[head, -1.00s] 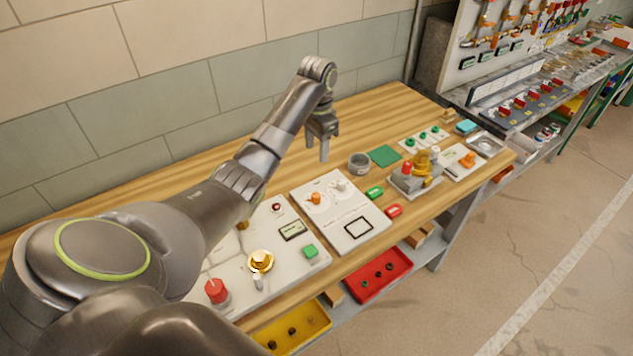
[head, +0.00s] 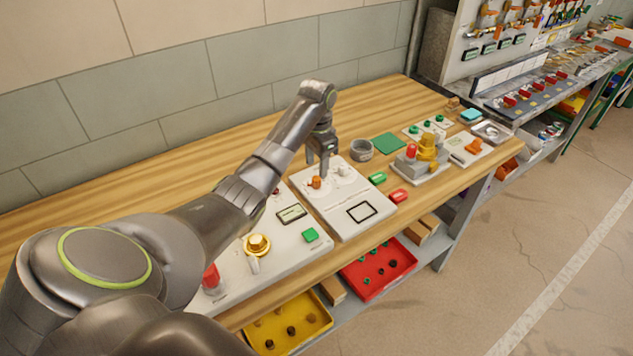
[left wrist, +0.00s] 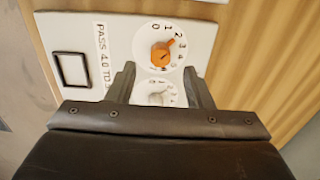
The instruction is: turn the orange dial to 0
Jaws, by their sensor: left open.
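The orange dial (head: 315,182) stands on a white panel (head: 345,222) on the wooden bench. In the left wrist view the dial (left wrist: 163,52) sits on a round white scale with printed numbers, and its narrow end points to the upper right, near the 2. A pale second dial (left wrist: 157,98) lies beside it. My left gripper (head: 318,166) is open and empty, above the panel by the two dials. In the wrist view its fingers (left wrist: 159,69) straddle the pale dial, with the orange dial just beyond the tips. My right gripper is not in view.
A grey round cup (head: 361,151) and a green square (head: 388,142) lie behind the panel. Green (head: 377,178) and red (head: 398,196) blocks lie to its right. Another panel with a gold knob (head: 257,244) and a red knob is at the near left. The back of the bench is clear.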

